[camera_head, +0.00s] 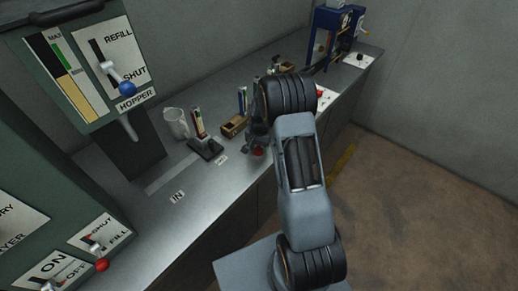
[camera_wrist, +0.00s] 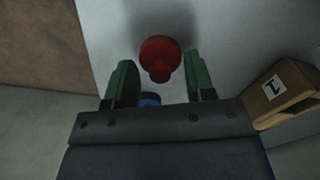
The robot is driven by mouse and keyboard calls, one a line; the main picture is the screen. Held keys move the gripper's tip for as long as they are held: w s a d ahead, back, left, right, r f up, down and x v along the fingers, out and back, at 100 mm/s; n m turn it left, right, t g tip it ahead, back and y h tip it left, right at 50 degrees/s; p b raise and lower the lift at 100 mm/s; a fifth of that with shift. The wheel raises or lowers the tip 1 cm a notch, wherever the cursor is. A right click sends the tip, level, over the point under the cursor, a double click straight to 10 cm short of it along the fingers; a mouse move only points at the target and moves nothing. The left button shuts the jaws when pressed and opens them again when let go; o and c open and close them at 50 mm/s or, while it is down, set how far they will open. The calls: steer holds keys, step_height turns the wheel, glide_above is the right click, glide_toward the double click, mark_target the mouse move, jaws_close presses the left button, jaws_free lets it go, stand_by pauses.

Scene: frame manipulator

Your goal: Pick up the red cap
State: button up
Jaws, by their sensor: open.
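A red cap (camera_wrist: 160,57) shows in the wrist view as a round top with a narrower stem, standing on the pale bench surface. My gripper (camera_wrist: 161,82) is open, with one green finger on each side of the cap's lower part. No contact between the fingers and the cap is visible. In the head view a small red thing (camera_head: 258,152), likely the same cap, shows on the bench by the end of my arm. My arm hides much of that area.
A blue thing (camera_wrist: 150,99) shows between the fingers. In the head view a mug (camera_head: 176,123) and a black stand (camera_head: 207,149) are to the left, with free bench (camera_head: 150,205) in front.

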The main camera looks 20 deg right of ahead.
steer(key=shift+f, duration=0.2)
jaws_close()
stand_by(0.3)
steer(key=shift+r, duration=0.1)
